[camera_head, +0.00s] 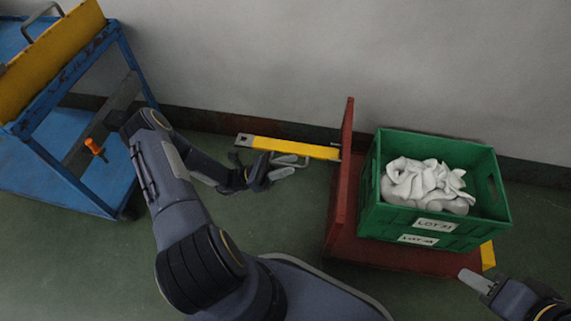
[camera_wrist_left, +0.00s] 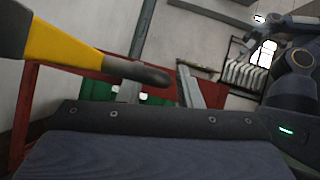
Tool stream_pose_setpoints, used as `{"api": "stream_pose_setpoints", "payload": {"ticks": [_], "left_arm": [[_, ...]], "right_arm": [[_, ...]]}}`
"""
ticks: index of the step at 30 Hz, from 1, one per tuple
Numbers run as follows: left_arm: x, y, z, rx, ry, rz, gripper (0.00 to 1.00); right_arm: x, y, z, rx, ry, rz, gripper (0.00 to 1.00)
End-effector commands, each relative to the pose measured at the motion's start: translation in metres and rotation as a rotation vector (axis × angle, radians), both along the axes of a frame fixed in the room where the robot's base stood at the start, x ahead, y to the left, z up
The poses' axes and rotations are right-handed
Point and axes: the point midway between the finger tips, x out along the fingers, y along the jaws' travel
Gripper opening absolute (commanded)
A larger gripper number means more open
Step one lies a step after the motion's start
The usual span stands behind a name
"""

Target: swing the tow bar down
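The yellow tow bar (camera_head: 297,147) sticks out leftward from the red cart's upright panel (camera_head: 342,170), with a dark square end at its left. My left gripper (camera_head: 287,166) is at the bar's near side, its fingers apart. In the left wrist view the yellow bar (camera_wrist_left: 65,52) enters from the left, and a dark rounded piece reaches in front of the fingers (camera_wrist_left: 160,90). I cannot tell whether they touch. My right gripper (camera_head: 477,281) is at the lower right, beside the cart; only one finger shows clearly.
The wall runs close behind. Green floor is clear between rack and cart.

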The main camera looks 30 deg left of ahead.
Motion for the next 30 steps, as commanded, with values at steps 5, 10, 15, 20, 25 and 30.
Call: {"api": "stream_pose_setpoints", "payload": {"ticks": [5,10,15,20,25,30], "left_arm": [[0.0,0.0,0.001,-0.001,-0.002,0.0,0.32],[-0.002,0.006,-0.003,0.001,-0.002,0.002,0.32],[-0.012,0.027,-0.017,0.001,-0.001,0.004,0.32],[-0.021,0.046,-0.032,0.0,-0.002,0.003,0.32],[-0.026,0.058,-0.04,0.0,-0.001,0.001,0.32],[-0.028,0.06,-0.042,0.0,-0.001,-0.001,0.32]], "right_arm": [[0.0,0.0,0.0,0.0,0.0,0.0,0.36],[0.0,0.0,0.002,0.0,0.0,0.0,0.36],[0.0,0.0,0.006,0.0,0.0,0.0,0.36],[0.0,0.0,0.008,0.0,0.0,0.0,0.36],[0.0,0.0,0.009,0.0,0.0,0.0,0.36],[0.0,0.0,0.009,0.0,0.0,0.0,0.36]]}}
